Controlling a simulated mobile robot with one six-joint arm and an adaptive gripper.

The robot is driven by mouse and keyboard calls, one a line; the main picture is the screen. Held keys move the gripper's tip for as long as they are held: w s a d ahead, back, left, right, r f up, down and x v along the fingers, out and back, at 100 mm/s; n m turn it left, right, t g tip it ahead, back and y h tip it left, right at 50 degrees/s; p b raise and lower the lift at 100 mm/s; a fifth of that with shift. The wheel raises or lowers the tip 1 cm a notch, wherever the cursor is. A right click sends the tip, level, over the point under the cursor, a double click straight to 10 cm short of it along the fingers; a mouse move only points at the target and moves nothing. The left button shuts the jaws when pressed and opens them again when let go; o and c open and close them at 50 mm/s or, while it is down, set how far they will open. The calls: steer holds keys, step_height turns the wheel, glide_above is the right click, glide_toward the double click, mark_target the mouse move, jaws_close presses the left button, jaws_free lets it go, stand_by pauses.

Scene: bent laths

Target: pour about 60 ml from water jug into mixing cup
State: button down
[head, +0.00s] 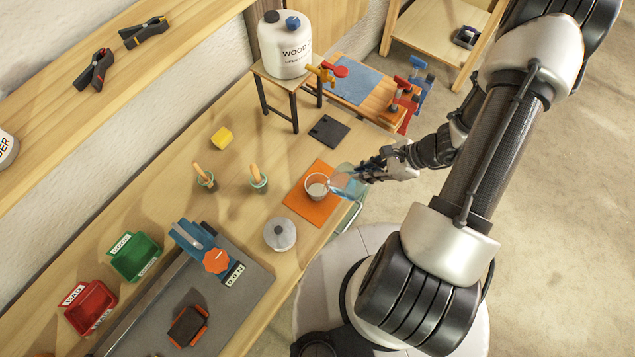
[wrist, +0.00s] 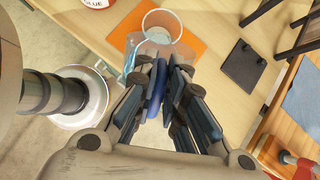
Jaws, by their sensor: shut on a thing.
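The clear mixing cup (head: 317,187) stands upright on an orange mat (head: 310,209) near the table's front edge. It also shows in the wrist view (wrist: 162,24). My gripper (head: 372,167) is shut on the water jug (head: 344,184), a clear bluish vessel, just right of the cup. In the wrist view my fingers close around the jug's blue handle (wrist: 155,90). The jug is tilted toward the cup, with its lip at or very near the cup's rim. Whether water is flowing, and the level in the cup, I cannot tell.
A grey-lidded round container (head: 280,234) stands left of the mat. Two small pots with wooden handles (head: 258,180) stand behind. A dark square plate (head: 329,131) lies behind the mat. A white glue tank (head: 286,45) sits on a stand farther back.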

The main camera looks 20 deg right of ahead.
steer(key=shift+w+a+r+g+h+p, duration=0.25)
steer(key=shift+w+a+r+h+p, duration=0.05)
steer(key=shift+a+r+h+p, duration=0.3)
steer(key=shift+w+a+r+g+h+p, duration=0.25)
steer(key=shift+w+a+r+h+p, duration=0.1)
steer(key=shift+a+h+p, duration=0.25)
stand_by(1.2)
steer(key=d+f+y+b, duration=0.1)
steer(key=s+d+f+t+y+b, duration=0.1)
steer(key=b, duration=0.1)
steer(key=s+d+f+y+b, duration=0.1)
steer(key=f+b, duration=0.1)
steer(key=shift+d+f+t+y, duration=0.1)
steer(key=shift+d+t+y, duration=0.2)
steer(key=shift+s+d, duration=0.1)
steer(key=shift+d, duration=0.1)
steer(key=shift+r, duration=0.25)
steer(key=shift+s+d+f+y+b, duration=0.1)
steer(key=shift+f+y+b, duration=0.4)
steer(key=shift+b, duration=0.3)
steer(key=s+d+f+t+y+b, duration=0.2)
steer(key=d+f+y+b, duration=0.1)
steer(key=b, duration=0.4)
steer(key=shift+s+d+f, duration=0.2)
steer(key=shift+d+f, duration=0.2)
steer(key=shift+d, duration=0.4)
